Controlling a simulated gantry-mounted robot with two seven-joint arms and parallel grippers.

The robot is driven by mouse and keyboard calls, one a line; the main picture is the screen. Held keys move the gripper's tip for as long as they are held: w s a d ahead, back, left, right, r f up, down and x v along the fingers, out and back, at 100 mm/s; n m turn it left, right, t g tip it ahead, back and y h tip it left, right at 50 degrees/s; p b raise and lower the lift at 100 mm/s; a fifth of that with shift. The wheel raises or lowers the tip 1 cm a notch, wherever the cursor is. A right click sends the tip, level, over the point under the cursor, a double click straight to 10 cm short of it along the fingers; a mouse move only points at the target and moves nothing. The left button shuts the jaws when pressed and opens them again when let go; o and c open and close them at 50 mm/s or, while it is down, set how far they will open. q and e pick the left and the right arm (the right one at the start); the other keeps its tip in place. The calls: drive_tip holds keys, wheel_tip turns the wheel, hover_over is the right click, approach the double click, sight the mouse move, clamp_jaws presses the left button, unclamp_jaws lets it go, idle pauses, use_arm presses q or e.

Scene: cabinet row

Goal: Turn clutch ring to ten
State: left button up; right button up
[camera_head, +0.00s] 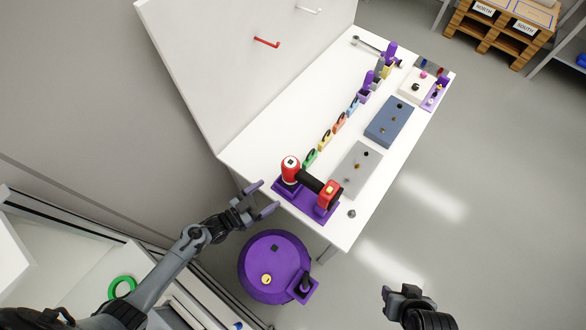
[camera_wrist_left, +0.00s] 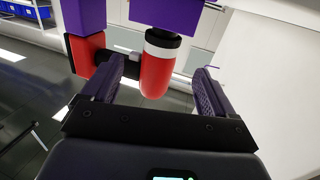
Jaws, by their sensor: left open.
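A red and black drill-like tool (camera_head: 312,182) lies on a purple stand (camera_head: 282,192) at the near end of the white table. Its left end is a red cylinder (camera_head: 290,168) with a white band. In the left wrist view the red rounded end (camera_wrist_left: 156,75) shows under a white and black ring (camera_wrist_left: 162,40). No numbers are readable. My left gripper (camera_head: 263,197) is open beside the table's near edge, left of the stand. In the wrist view the red end appears between its fingers (camera_wrist_left: 152,90), with gaps on both sides. My right gripper (camera_head: 402,292) is low, far from the tool.
The white table (camera_head: 250,150) holds a row of small coloured blocks (camera_head: 340,122), a grey panel (camera_head: 355,170) and a blue panel (camera_head: 389,122). A purple round drum (camera_head: 262,250) stands below the near edge. A white upright panel (camera_head: 230,60) bounds the left.

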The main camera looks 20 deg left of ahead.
sight(288, 179)
use_arm(q)
drive_tip(key=b+x, duration=0.4)
drive_tip(key=x, duration=0.6)
drive_tip(key=shift+w+a+f, duration=0.1)
drive_tip(key=shift+a+f, duration=0.05)
drive_tip(key=shift+b+x, duration=0.5)
drive_tip(key=shift+x, duration=0.3)
use_arm(e)
drive_tip(key=shift+s+d+f, duration=0.1)
drive_tip(key=shift+s+f, duration=0.1)
drive_tip(key=shift+f, duration=1.3)
drive_tip(key=shift+s+f, duration=0.2)
drive_tip(key=shift+f, duration=1.25)
use_arm(q)
drive_tip(key=shift+c, duration=0.4)
